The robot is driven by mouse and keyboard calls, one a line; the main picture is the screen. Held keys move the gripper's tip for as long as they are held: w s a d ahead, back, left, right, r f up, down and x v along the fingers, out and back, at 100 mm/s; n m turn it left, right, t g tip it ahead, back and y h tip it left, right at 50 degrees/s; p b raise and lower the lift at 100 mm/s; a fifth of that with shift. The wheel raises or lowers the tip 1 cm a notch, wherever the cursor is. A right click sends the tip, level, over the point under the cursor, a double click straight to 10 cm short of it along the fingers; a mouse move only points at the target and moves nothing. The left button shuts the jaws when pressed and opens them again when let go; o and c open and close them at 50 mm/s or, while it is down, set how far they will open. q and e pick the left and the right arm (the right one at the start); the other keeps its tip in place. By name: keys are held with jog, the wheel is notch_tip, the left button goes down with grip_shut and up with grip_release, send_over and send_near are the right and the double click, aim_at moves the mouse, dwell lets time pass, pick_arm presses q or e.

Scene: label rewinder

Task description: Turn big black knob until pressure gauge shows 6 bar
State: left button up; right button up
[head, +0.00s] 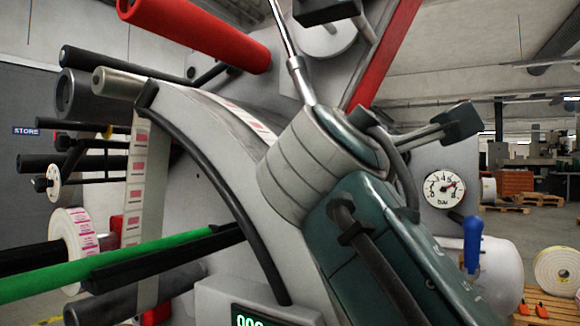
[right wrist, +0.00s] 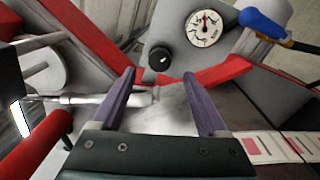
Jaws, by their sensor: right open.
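The black knob (right wrist: 160,59) is in the right wrist view, on a grey panel, with a small light mark on its face. The round white pressure gauge (right wrist: 204,28) sits up and right of it; its needle and a red mark show, but the exact reading is too small to tell. The gauge also shows at the right of the head view (head: 444,189). My right gripper (right wrist: 159,73) is open and empty, its two purple fingers pointing toward the knob, which appears between and beyond the tips. In the head view I cannot make out the knob. My left gripper is not in view.
A blue-handled valve (head: 473,240) stands below the gauge in the head view. Red bars, black rollers and a green roller (head: 110,258) surround the label web (head: 136,185). My teal and grey arm fills the middle. Pallets (head: 550,305) lie on the floor at right.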

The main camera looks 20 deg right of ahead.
jog(key=v, duration=0.3)
jog(key=shift+s+a+b, duration=0.25)
jog(key=shift+b, duration=0.15)
